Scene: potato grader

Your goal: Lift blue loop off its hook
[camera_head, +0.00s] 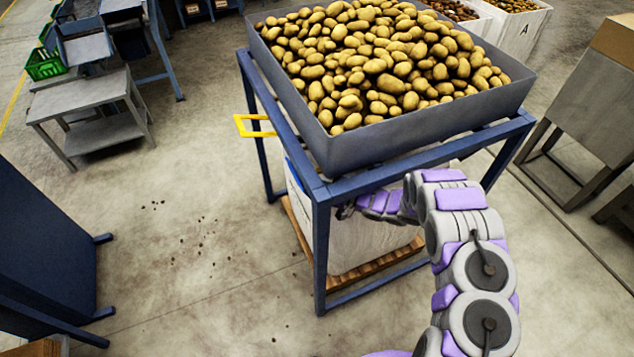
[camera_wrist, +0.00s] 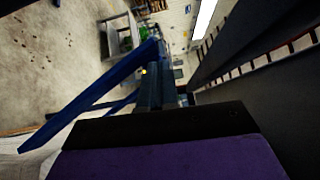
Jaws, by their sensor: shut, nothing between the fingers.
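My gripper (camera_head: 345,211) is at the side of the blue steel frame (camera_head: 319,250), below the grey potato bin and in front of the white bulk bag (camera_head: 352,246). In the wrist view the dark fingers (camera_wrist: 156,82) are together with nothing visible between them. A blue frame beam (camera_wrist: 92,92) slants close past them.
The grey bin (camera_head: 440,118), heaped with potatoes, rests on the frame above my arm. A yellow handle (camera_head: 240,124) sticks out at left. The bag stands on a wooden pallet (camera_head: 378,266). A grey table (camera_head: 85,100) stands far left. The floor between is open.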

